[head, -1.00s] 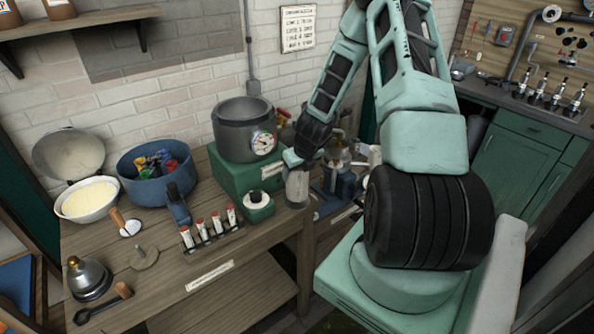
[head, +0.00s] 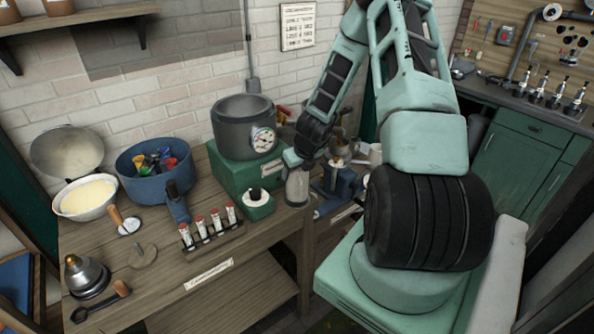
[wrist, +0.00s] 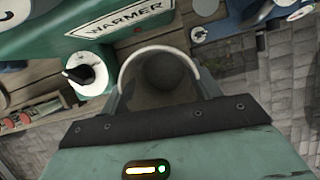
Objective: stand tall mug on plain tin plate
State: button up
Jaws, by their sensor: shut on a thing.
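The tall mug (head: 298,188) is pale grey and hangs upright from my gripper (head: 297,165), at the right front corner of the wooden bench. In the wrist view the mug (wrist: 160,58) shows its white rim and dark empty inside, between the two fingers of my gripper (wrist: 160,88). The fingers are shut on it, one on each side. The mug's base is not clearly seen, so I cannot tell whether it touches anything. I cannot make out a plain tin plate for certain in either view.
A green warmer (head: 231,178) carries a grey pot with a gauge (head: 243,128), just left of the mug. The bench's front middle (head: 180,270) is mostly clear.

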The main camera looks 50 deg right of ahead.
jog(key=shift+f+b, duration=0.6)
jog(key=shift+f, duration=0.1)
jog(key=o, duration=1.5)
jog(key=shift+c, duration=0.2)
jog(key=shift+r, duration=0.1)
notch_tip(320, 180, up, 4)
jog(key=p, duration=0.3)
jog(key=shift+r, duration=0.25)
